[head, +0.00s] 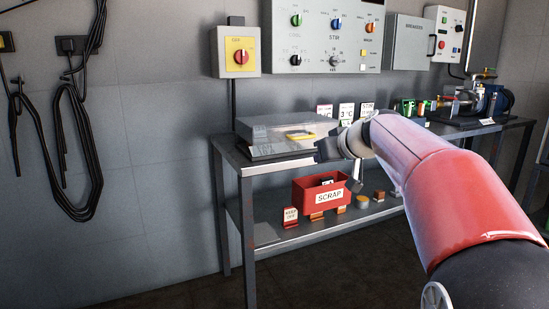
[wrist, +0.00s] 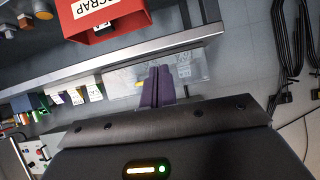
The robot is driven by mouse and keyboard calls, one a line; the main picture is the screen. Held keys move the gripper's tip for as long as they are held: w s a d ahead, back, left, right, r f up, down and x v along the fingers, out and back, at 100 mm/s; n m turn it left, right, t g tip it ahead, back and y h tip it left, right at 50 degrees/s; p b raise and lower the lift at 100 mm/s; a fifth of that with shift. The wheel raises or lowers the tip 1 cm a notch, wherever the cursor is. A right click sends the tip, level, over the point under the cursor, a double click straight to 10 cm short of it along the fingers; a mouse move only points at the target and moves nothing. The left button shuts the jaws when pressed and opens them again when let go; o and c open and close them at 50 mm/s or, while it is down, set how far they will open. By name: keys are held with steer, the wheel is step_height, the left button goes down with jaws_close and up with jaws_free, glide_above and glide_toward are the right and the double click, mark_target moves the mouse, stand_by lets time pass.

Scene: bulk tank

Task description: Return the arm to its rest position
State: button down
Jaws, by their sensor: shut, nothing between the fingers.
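My arm reaches from the lower right in the head view, its red and white forearm extended over the bench. My gripper (head: 328,149) is at its far end, in front of the right end of a clear box with a yellow item inside (head: 262,149). In the wrist view the two purple-dark fingers of my gripper (wrist: 157,86) lie together, shut with nothing between them. The clear box (wrist: 190,65) shows behind the fingers, partly hidden by them. I cannot tell whether the fingers touch the box.
The metal bench (head: 243,166) has a lower shelf with a red scrap bin (head: 306,195) and several small blocks. Sign cards (head: 346,111) stand behind my gripper. A pump (head: 478,100) stands at the right end. Control panels line the wall; black cables (head: 75,150) hang left.

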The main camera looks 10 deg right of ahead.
steer(key=s+a+f+m+g+h+p, duration=0.1)
steer(key=s+a+g+p, duration=0.15)
steer(key=s, duration=0.65)
steer(key=s+a+f+g+p, duration=0.1)
steer(key=s+a+p, duration=0.15)
steer(key=s, duration=0.55)
steer(key=s+f+m+g+h+p, duration=0.1)
steer(key=s+f, duration=0.3)
steer(key=s, duration=0.5)
steer(key=s+f+m+g+h+p, duration=0.1)
steer(key=s+f+h+p, duration=0.1)
steer(key=s+f, duration=0.3)
steer(key=s, duration=0.4)
steer(key=shift+d+f, duration=0.2)
steer(key=shift+d, duration=0.15)
